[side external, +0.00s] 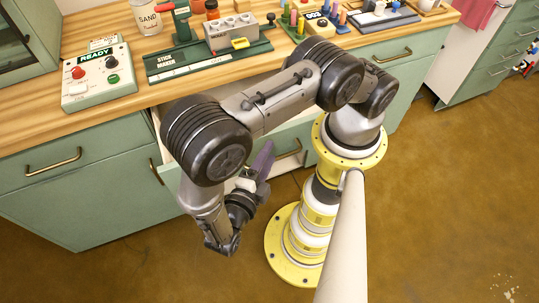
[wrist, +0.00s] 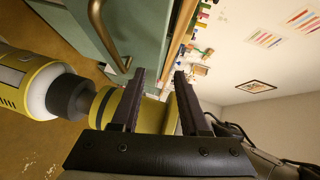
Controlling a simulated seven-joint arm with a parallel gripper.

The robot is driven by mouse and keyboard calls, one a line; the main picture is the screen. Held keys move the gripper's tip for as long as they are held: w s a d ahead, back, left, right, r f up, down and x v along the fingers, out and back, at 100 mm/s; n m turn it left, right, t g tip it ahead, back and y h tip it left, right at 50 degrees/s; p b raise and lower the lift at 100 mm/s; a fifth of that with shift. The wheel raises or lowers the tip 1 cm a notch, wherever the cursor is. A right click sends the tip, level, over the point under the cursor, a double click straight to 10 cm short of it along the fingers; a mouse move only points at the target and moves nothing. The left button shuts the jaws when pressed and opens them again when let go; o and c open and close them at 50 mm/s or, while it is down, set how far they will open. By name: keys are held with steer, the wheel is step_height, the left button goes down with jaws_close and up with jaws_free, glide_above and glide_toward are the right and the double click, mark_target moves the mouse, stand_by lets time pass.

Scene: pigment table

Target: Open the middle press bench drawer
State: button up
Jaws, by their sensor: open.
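The press bench's middle drawer (side external: 168,180) has a green front and appears pulled out part way, with a pale inner side showing behind my arm. Much of its front is hidden by my arm. A brass handle (side external: 288,155) shows to the right of my gripper (side external: 264,152). In the wrist view, my gripper (wrist: 160,72) has its two dark fingers apart with nothing held between them. A brass handle (wrist: 108,38) on a green front (wrist: 148,30) lies to the left of the fingertips, outside the gap. I cannot tell how far apart they are in depth.
The left drawer (side external: 100,155) and the right drawer (side external: 405,75) look shut. The wooden bench top (side external: 120,20) carries a control box (side external: 98,80), a sand jar (side external: 146,18) and a green press (side external: 215,50). My yellow base stands close before the bench. Open brown floor lies right.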

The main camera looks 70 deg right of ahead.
steer(key=s+d+r+n+t+y, duration=0.25)
steer(key=r+n+y, duration=0.55)
steer(key=y, duration=0.7)
glide_toward(277, 159)
steer(key=shift+m+g, duration=0.35)
steer(key=shift+m, duration=0.05)
steer(key=shift+w+d+f, duration=0.2)
steer(key=shift+w+f, duration=0.15)
steer(key=shift+f, duration=0.85)
steer(key=shift+w+d+f, duration=0.15)
steer(key=shift+w+f, duration=0.2)
steer(key=shift+f, duration=0.85)
steer(key=shift+w+d+f, duration=0.2)
steer(key=shift+w+f, duration=0.15)
steer(key=shift+f, duration=0.85)
